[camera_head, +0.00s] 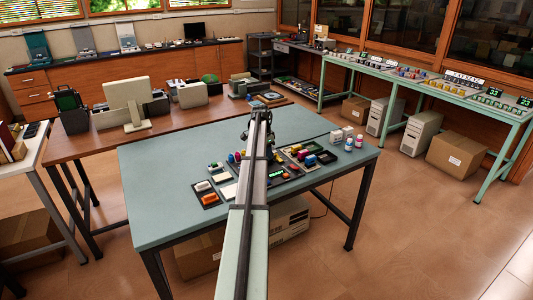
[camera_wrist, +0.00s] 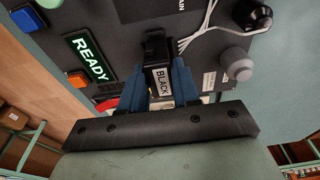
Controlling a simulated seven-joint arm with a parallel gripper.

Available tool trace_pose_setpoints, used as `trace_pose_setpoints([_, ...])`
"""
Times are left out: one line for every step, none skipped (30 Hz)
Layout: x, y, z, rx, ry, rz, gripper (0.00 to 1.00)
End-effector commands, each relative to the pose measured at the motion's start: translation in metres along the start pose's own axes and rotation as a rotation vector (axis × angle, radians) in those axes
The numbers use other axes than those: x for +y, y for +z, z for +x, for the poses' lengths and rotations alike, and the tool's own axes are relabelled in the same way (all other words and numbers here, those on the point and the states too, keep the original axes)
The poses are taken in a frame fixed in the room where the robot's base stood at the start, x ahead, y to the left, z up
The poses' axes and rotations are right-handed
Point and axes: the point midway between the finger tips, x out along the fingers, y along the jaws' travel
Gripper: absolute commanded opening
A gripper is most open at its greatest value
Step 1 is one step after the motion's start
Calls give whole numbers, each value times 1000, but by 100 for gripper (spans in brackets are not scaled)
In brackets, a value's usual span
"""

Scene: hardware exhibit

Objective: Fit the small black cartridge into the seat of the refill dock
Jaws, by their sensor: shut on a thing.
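In the wrist view my gripper (camera_wrist: 159,88) has its two blue fingers closed on either side of the small black cartridge (camera_wrist: 161,79), which bears a white BLACK label. The cartridge's black end points at a dark grey panel (camera_wrist: 120,22), seemingly the refill dock. I cannot tell whether the cartridge touches the panel or sits in a seat; the seat is not clearly visible. In the head view my arm reaches over the green-topped table (camera_head: 165,170), and its end hides the cartridge and the dock.
The panel carries a lit READY sign (camera_wrist: 88,57), a blue button (camera_wrist: 27,18), an orange button (camera_wrist: 76,79), a grey knob (camera_wrist: 236,62) and white cables (camera_wrist: 205,25). The table's left side is clear.

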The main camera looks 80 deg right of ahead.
Motion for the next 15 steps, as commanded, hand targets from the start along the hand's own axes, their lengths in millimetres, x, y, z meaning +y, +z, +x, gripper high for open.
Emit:
trace_pose_setpoints([0,0,1,0,0,0,9])
trace_pose_setpoints([0,0,1,0,0,0,9])
trace_pose_setpoints([0,0,1,0,0,0,9])
trace_pose_setpoints([0,0,2,0,0,0,9])
trace_pose_setpoints([0,0,2,0,0,0,9])
trace_pose_setpoints([0,0,2,0,0,0,9])
trace_pose_setpoints([0,0,2,0,0,0,9])
trace_pose_setpoints([0,0,3,0,0,0,9])
trace_pose_setpoints([0,0,3,0,0,0,9])
trace_pose_setpoints([0,0,3,0,0,0,9])
trace_pose_setpoints([0,0,4,0,0,0,9])
trace_pose_setpoints([0,1,4,0,0,0,9])
trace_pose_setpoints([0,1,4,0,0,0,9])
trace_pose_setpoints([0,1,4,0,0,0,9])
trace_pose_setpoints([0,1,5,0,0,0,9])
